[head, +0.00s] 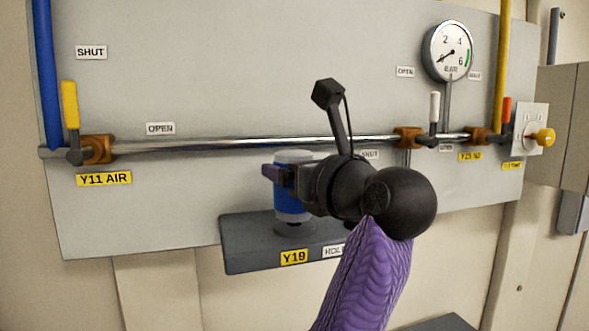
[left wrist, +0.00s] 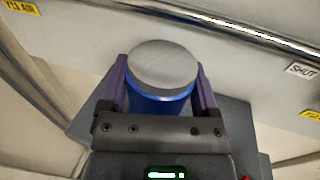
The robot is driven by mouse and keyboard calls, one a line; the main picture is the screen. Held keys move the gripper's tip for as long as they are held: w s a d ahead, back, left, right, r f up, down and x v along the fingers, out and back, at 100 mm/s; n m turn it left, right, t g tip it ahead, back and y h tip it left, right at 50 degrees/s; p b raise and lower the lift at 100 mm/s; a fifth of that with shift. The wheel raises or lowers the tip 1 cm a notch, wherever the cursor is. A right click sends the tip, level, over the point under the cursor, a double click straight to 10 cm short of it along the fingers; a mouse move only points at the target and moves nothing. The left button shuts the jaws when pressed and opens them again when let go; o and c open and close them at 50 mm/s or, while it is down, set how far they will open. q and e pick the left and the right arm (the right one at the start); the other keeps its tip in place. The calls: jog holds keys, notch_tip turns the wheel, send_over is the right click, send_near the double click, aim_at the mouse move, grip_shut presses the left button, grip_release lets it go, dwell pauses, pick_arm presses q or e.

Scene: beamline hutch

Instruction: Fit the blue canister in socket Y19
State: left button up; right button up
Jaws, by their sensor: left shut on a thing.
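The blue canister (head: 287,200) has a pale grey top and stands upright over the grey round socket (head: 294,228) by the yellow Y19 label (head: 294,257). Its lower end meets the socket's ring in the head view; I cannot tell how deep it sits. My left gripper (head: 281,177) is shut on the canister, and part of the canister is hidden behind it. In the left wrist view the canister (left wrist: 160,85) stands between the two purple fingers (left wrist: 160,75), with its round lid facing the camera. My right gripper is not in view.
The socket is on a dark grey shelf (head: 250,245) on the wall panel. A HOLD label (head: 333,251) is partly hidden by my arm. A steel pipe (head: 240,143) with valves runs behind and above the canister. A gauge (head: 447,52) is at the upper right.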

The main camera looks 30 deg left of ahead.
pick_arm(q)
jog(key=shift+f+b, duration=0.45)
jog(key=shift+f, duration=0.15)
dwell(1.0)
jog(key=o, duration=1.3)
jog(key=shift+o, duration=0.2)
jog(key=b+v, duration=0.3)
jog(key=v, duration=0.7)
jog(key=shift+a, duration=0.1)
